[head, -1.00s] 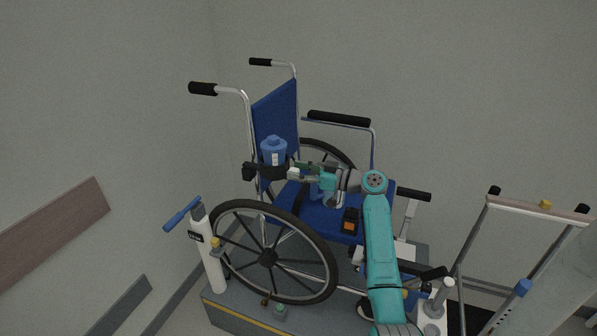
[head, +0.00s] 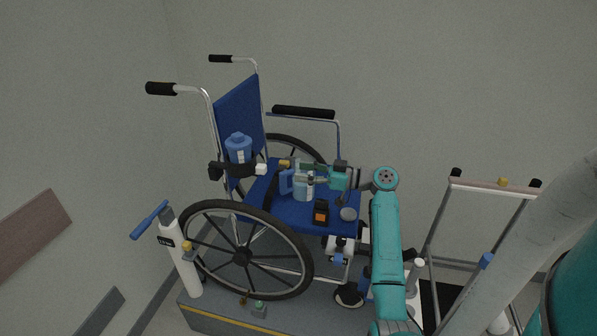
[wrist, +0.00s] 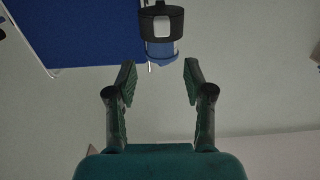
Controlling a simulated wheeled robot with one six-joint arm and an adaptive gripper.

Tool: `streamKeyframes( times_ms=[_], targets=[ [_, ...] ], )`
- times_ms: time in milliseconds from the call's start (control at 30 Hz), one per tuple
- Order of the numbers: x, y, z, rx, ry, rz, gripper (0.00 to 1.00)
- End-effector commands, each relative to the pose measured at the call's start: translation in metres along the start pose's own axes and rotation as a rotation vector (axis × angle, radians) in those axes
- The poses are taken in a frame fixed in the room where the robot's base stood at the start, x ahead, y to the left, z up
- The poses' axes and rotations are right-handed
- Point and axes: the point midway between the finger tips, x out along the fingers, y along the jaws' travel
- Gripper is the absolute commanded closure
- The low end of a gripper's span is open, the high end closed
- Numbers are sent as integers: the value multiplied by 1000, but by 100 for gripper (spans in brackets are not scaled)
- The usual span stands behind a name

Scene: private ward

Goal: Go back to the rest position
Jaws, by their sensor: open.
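My gripper (head: 306,174) is over the wheelchair seat in the head view, with my arm reaching in from the lower right. In the wrist view its two fingers (wrist: 160,82) are spread apart with nothing between them. A blue bottle (head: 238,148) sits upright in a black holder (head: 222,171) with a white block (head: 261,169) at the wheelchair's backrest. In the wrist view the black holder (wrist: 162,38) and the blue bottle (wrist: 160,52) are beyond the fingertips, apart from them.
The wheelchair (head: 237,118) stands on a grey platform (head: 215,320). On its seat are a blue-handled item (head: 285,182), a black-and-orange device (head: 320,212) and a grey round piece (head: 348,214). A white post with a blue handle (head: 180,260) is at left, a metal frame (head: 490,187) at right.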

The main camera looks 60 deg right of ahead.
Motion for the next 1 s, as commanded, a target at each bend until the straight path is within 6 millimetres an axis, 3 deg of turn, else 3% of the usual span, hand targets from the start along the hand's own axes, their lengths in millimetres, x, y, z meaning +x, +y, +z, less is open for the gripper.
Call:
streamKeyframes(
  times_ms=[600,767,1000],
  targets=[
    [5,-4,7,14,-4,6,48],
    [29,-29,50,95,-37,49,48],
    [66,-97,141,255,-126,170,48]
  ],
)
